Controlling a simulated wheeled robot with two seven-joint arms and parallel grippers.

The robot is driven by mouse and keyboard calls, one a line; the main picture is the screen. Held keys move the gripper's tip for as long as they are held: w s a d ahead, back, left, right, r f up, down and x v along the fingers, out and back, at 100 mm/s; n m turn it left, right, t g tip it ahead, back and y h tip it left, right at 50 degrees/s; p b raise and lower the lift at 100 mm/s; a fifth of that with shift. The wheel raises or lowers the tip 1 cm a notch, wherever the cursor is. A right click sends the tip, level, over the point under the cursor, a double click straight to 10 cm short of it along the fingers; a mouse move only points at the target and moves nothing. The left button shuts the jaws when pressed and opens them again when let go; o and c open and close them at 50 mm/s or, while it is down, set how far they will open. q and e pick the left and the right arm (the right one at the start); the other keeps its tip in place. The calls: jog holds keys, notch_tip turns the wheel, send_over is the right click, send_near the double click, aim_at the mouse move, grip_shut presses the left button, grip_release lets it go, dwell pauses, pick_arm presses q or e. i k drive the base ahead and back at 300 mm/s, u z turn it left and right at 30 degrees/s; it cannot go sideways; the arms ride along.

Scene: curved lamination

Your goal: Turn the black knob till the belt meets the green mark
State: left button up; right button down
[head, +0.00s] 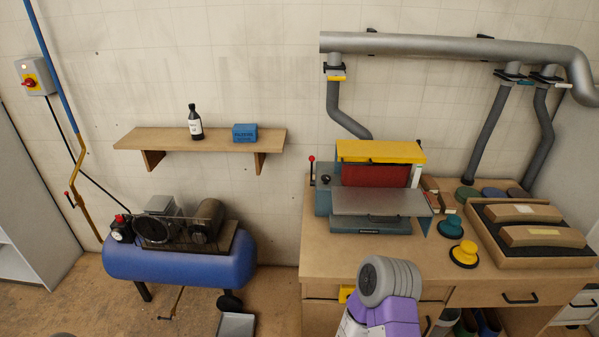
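A bench sander (372,226) with a blue-grey body stands on the workbench at the right. Its reddish-brown belt (376,175) shows beneath a yellow top cover (380,152). A small black knob (326,179) sits on the left of the machine, near a red-tipped lever (311,159). I cannot make out a green mark on the belt or body at this size. A grey and purple link of my arm rises at the bottom, in front of the bench and apart from the knob. Neither gripper shows.
The workbench (335,264) also carries teal and yellow suction cups (464,253) and a tray (550,260) with curved wooden blocks. Grey ducts (440,45) hang above. A blue compressor (180,262) stands left of the bench, below a wooden shelf (215,140).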

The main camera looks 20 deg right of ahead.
aim_at(324, 178)
jog(key=z, duration=0.05)
jog(key=i, duration=0.85)
jog(key=z, duration=0.5)
